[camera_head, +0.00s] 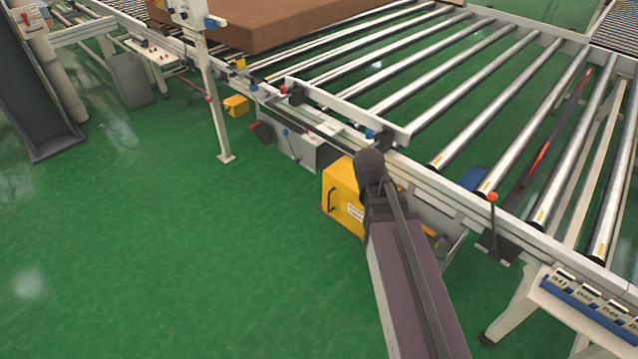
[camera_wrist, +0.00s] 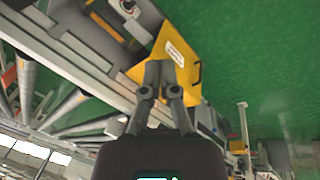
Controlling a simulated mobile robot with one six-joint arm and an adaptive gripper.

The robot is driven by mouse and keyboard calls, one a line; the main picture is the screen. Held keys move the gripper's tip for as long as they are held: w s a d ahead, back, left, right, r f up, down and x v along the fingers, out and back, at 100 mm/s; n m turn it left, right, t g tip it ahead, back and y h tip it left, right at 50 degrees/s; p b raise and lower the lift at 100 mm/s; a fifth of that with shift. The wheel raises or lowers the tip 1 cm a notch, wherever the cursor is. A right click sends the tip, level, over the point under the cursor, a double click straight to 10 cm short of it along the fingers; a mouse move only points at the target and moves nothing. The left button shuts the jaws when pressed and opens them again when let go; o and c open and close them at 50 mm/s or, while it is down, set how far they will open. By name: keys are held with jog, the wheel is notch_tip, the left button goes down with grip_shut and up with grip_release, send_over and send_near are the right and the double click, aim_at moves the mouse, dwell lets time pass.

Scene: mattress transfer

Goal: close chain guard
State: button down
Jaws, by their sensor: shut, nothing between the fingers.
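The chain guard, a yellow panel (camera_head: 340,200) with a dark handle and a white label, is under the near side rail of the roller conveyor in the head view. My arm hides its right part. In the wrist view the yellow panel (camera_wrist: 181,60) is just beyond my fingers, with its handle at its right side. It stands out at an angle beside grey machinery. My gripper (camera_wrist: 159,66) is shut and empty, its tips overlapping the panel's near part in the picture; I cannot tell whether they touch it. In the head view my arm hides the fingers.
The conveyor's metal rollers (camera_head: 480,105) run along the right, with a brown mattress (camera_head: 255,22) at the back. A red-knobbed lever (camera_head: 492,198) stands on the rail. A white post (camera_head: 218,120) stands left of the guard. Green floor (camera_head: 150,250) is clear at the left.

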jog(key=w+a+f+n+t+h+b, duration=0.2)
jog(key=w+f+t+h+b, duration=0.1)
jog(key=w+f+b, duration=0.65)
jog(key=w+a+f+n+t+h+b, duration=0.25)
jog(key=w+f+b, duration=0.35)
jog(key=w+b, duration=0.6)
jog(key=w+a+f+n+t+b, duration=0.3)
jog(key=w+a+b, duration=0.4)
jog(key=b, duration=0.3)
jog(key=w+a+f+n+t+b, duration=0.4)
jog(key=w+a+f+t+b, duration=0.2)
jog(key=a+b, duration=0.3)
jog(key=shift+w+a+f+b, duration=0.35)
jog(key=shift+f+b, duration=0.3)
jog(key=shift+b, duration=0.35)
jog(key=shift+w+d, duration=0.1)
jog(key=shift+w, duration=0.05)
jog(key=w+d, duration=0.5)
jog(key=d, duration=0.2)
jog(key=shift+w+d, duration=0.15)
jog(key=shift+w, duration=0.2)
